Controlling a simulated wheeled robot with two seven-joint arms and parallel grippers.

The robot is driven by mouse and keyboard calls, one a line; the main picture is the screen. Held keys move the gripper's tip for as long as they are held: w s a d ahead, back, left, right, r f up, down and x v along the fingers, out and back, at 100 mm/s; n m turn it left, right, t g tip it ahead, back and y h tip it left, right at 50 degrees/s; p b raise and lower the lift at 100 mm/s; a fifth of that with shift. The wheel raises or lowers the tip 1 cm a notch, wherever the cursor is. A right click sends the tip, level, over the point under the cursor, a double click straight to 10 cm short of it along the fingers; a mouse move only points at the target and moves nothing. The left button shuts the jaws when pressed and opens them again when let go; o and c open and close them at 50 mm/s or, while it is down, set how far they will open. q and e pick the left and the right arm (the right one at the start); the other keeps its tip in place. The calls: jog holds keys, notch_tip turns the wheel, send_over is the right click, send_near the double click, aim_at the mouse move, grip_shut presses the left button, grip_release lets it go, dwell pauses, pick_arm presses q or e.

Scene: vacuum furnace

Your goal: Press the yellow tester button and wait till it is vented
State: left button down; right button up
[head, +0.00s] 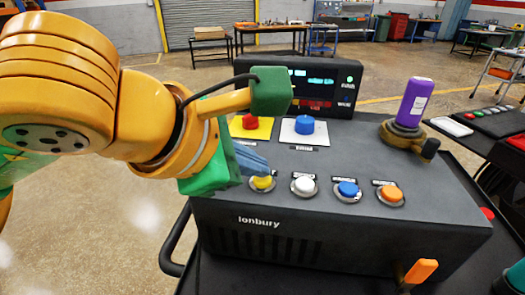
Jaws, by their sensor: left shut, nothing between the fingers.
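The yellow button (262,183) is at the left end of a row on the sloped top of a dark tester marked "Ionbury" (340,238). My left gripper (252,162) is shut and empty, with its blue-grey fingertips pointing down right at the yellow button's upper edge. They overlap the button in the picture; I cannot tell whether they touch it or whether it is pressed in. The tester's display (312,82) at the back is partly hidden by my left arm. It has lit blue and red areas too small to read, and a green lamp (350,79). My right gripper is not seen.
White (303,186), blue (348,190) and orange (390,195) buttons sit right of the yellow one. Behind are a red button (250,121) on a yellow plate and a blue knob (304,125). A purple cylinder (416,102) stands at right. An orange-handled lever (420,271) is in front.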

aim_at(255, 189)
pick_arm(q)
jog(key=shift+r+p, duration=0.3)
jog(key=shift+r, duration=0.3)
notch_tip(255, 189, up, 5)
jog(key=p, duration=0.4)
dwell(0.3)
